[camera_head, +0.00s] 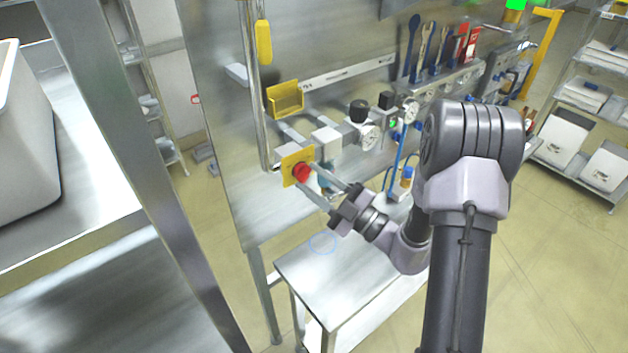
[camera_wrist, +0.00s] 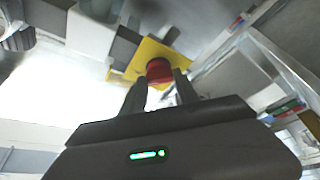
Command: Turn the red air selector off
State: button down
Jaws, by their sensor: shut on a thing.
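The red air selector (camera_head: 301,172) is a round red knob on a yellow plate (camera_head: 289,163), mounted on the metal panel at the left end of a row of air fittings. In the wrist view the red knob (camera_wrist: 159,71) sits in front of the yellow plate (camera_wrist: 151,56). My gripper (camera_head: 308,177) reaches the knob from the lower right. Its two fingers stand on either side of the knob and are shut on it, as the wrist view (camera_wrist: 160,82) also shows. Any marking of the selector's position is too small to read.
Gauges and valves (camera_head: 362,128) sit right of the selector, with a blue hose (camera_head: 401,150) hanging there. A metal bench (camera_head: 345,278) stands below. A steel post (camera_head: 150,180) and a grey tub (camera_head: 28,140) are at left.

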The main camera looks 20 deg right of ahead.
jog(key=n+g+p, duration=0.1)
jog(key=n+p, duration=0.3)
jog(key=shift+r+g, duration=0.35)
jog(key=shift+g, duration=0.05)
jog(key=n+g+p, duration=0.1)
jog(key=n+p, duration=0.1)
jog(key=n, duration=0.1)
jog(key=n+p, duration=0.2)
jog(key=shift+d+n+g+h, duration=0.1)
jog(key=shift+n+g+h, duration=0.2)
jog(key=shift+n+g, duration=0.1)
jog(key=n, duration=0.2)
jog(key=n+h+p, duration=0.1)
jog(key=shift+r+n+g+h, duration=0.1)
jog(key=shift+n+g+h, duration=0.2)
jog(key=shift+n+g, duration=0.1)
jog(key=shift+n+h, duration=0.9)
jog(key=shift+n, duration=0.8)
jog(key=c, duration=0.9)
grip_release()
